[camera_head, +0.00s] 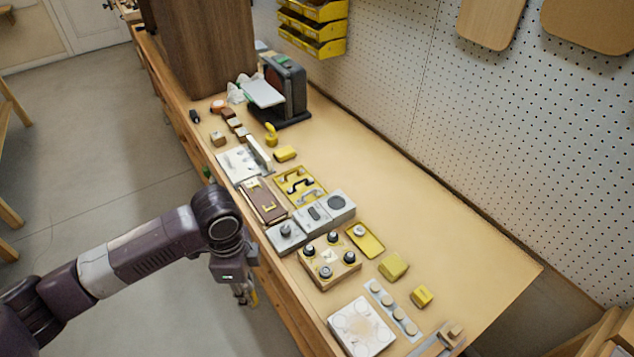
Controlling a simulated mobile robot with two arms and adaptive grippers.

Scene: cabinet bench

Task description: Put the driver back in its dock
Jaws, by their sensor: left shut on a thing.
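My left gripper (242,291) hangs in front of the bench's front edge, over the floor, pointing down. I cannot tell for certain which thing on the bench is the dock. A wooden block with several dark knobs (329,275) and a grey unit with round and oval parts (324,213) stand on the bench near the gripper. My right gripper is not in view.
The long wooden bench (450,247) has free room along its back right. Yellow blocks (393,266), a white plate (361,327) and a strip with round pegs (393,310) lie toward the near end. A dark machine (285,88) and tall wooden cabinet (203,45) stand farther off.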

